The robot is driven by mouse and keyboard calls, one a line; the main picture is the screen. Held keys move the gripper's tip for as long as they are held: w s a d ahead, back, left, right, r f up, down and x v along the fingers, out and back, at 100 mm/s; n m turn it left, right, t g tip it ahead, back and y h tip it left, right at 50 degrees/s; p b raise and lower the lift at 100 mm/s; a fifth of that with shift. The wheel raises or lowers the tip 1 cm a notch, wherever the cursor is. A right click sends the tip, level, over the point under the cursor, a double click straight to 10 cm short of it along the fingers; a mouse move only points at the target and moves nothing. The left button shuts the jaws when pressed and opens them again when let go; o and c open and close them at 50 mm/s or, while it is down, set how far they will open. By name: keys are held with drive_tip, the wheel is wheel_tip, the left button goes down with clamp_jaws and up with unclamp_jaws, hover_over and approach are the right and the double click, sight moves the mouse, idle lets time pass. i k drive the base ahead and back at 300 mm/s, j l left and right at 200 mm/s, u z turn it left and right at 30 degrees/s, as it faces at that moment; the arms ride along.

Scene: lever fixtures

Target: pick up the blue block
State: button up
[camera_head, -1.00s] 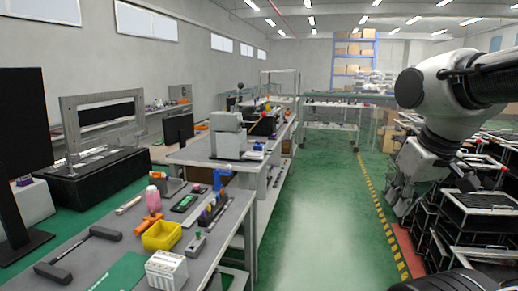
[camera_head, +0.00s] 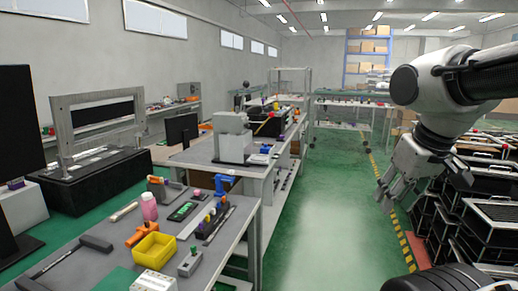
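No object stands out clearly as the blue block. A blue upright item (camera_head: 225,184) stands at the far right corner of the near workbench (camera_head: 100,262); it looks more like a tool or clamp than a plain block. A small blue item (camera_head: 265,149) sits on the further bench, too small to tell its shape. My gripper (camera_head: 384,200) hangs at the right above the floor aisle, well away from both benches, its fingers pointing down. I see nothing held in it, but its finger gap is too small to read.
The near bench carries a yellow bin (camera_head: 154,250), a pink bottle (camera_head: 149,206), an orange tool (camera_head: 141,230) and a black-headed hammer (camera_head: 94,243). Black crates (camera_head: 492,213) are stacked at the right, close to my arm. The green aisle (camera_head: 325,200) between is clear.

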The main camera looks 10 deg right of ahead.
sight(262, 150)
drive_tip(key=i+l+u, duration=0.1)
drive_tip(key=i+l, duration=0.2)
drive_tip(key=i+l+u, duration=0.15)
drive_tip(key=i+l, duration=0.15)
drive_tip(key=i+l+u, duration=0.1)
drive_tip(key=i+l, duration=0.3)
drive_tip(key=i+l+u, duration=0.1)
drive_tip(key=i+l, duration=0.25)
drive_tip(key=i+l+u, duration=0.15)
drive_tip(key=i+l, duration=0.2)
drive_tip(key=i+l+u, duration=0.1)
drive_tip(key=i+l, duration=0.2)
drive_tip(key=l, duration=0.25)
drive_tip(key=i+l+u, duration=0.1)
drive_tip(key=i+l, duration=0.15)
drive_tip(key=l, duration=0.2)
drive_tip(key=i+l+u, duration=0.15)
drive_tip(key=l, duration=0.35)
drive_tip(key=i, duration=0.1)
